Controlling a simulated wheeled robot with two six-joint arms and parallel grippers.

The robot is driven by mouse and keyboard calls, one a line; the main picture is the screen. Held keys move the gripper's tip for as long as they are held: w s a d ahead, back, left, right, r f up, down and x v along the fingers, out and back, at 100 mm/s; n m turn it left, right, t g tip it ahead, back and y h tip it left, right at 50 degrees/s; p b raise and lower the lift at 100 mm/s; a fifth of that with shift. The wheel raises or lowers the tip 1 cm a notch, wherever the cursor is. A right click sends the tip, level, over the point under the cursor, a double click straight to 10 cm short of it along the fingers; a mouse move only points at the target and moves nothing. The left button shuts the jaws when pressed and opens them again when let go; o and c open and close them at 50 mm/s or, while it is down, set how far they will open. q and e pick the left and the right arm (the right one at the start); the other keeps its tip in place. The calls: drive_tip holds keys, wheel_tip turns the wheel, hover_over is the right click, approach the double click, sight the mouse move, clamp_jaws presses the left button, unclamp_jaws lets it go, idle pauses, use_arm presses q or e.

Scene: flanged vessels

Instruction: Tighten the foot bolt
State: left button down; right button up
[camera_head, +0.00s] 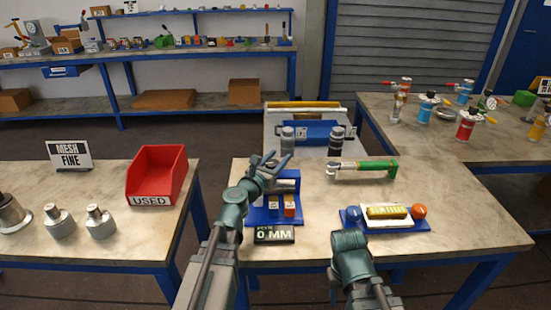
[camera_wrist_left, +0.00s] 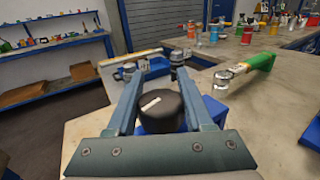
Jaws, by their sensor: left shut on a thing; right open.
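My left gripper (camera_head: 284,160) is over the blue stand (camera_head: 263,215) on the middle table. In the left wrist view its two fingers (camera_wrist_left: 160,82) are closed around a black round knob (camera_wrist_left: 160,110) with a white mark on top. I cannot tell whether this knob is the foot bolt. The stand holds a grey cylindrical part and orange-and-white blocks (camera_head: 289,205). A display (camera_head: 274,234) in front reads 0 MM. My right arm comes in at the bottom, with a teal joint showing; its gripper fingers do not show.
A green-handled tool (camera_head: 375,165) lies right of the stand. A red USED bin (camera_head: 158,175) stands on the left table. Behind are two dark-topped posts (camera_head: 336,140). The right front tabletop is bare.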

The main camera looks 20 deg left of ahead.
use_arm(q)
drive_tip(key=shift+d+m+g+h, duration=0.2)
drive_tip(key=shift+m+g+h, duration=0.3)
drive_tip(key=shift+m+h, duration=0.75)
drive_tip(key=shift+s+h, duration=0.1)
drive_tip(key=shift+h, duration=0.25)
drive_tip(key=shift+c, duration=1.5)
unclamp_jaws()
drive_tip(key=shift+d, duration=0.1)
